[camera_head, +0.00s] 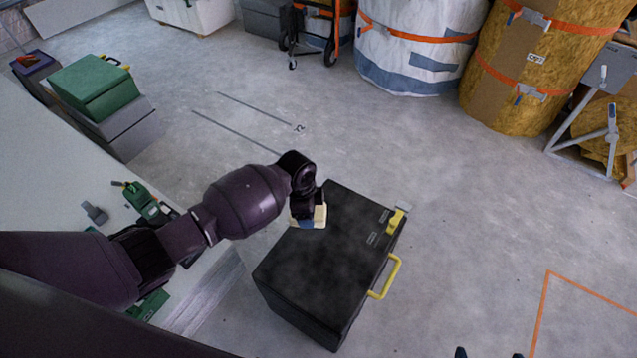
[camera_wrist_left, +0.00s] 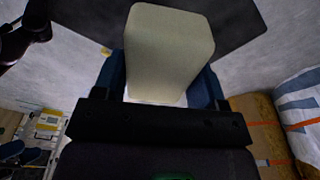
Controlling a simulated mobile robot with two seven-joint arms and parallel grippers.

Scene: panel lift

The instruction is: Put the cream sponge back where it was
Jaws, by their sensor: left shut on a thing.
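The cream sponge (camera_head: 320,215) is between the fingers of my left gripper (camera_head: 308,218), which is shut on it. In the left wrist view the sponge (camera_wrist_left: 168,50) stands out beyond the blue fingers (camera_wrist_left: 165,85), which grip its two sides. In the head view it is over the top left edge of a black case (camera_head: 325,255). I cannot tell whether it touches the lid. Two dark tips at the bottom edge of the head view look like my right gripper (camera_head: 489,355), set apart with nothing seen between them.
The case has a yellow handle (camera_head: 386,277) and yellow latch (camera_head: 396,222). A pale worktop (camera_head: 50,160) at left holds a green tool (camera_head: 147,203). A green box (camera_head: 93,88) stands behind it. Wrapped bales (camera_head: 540,60) stand at the back; the floor between is clear.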

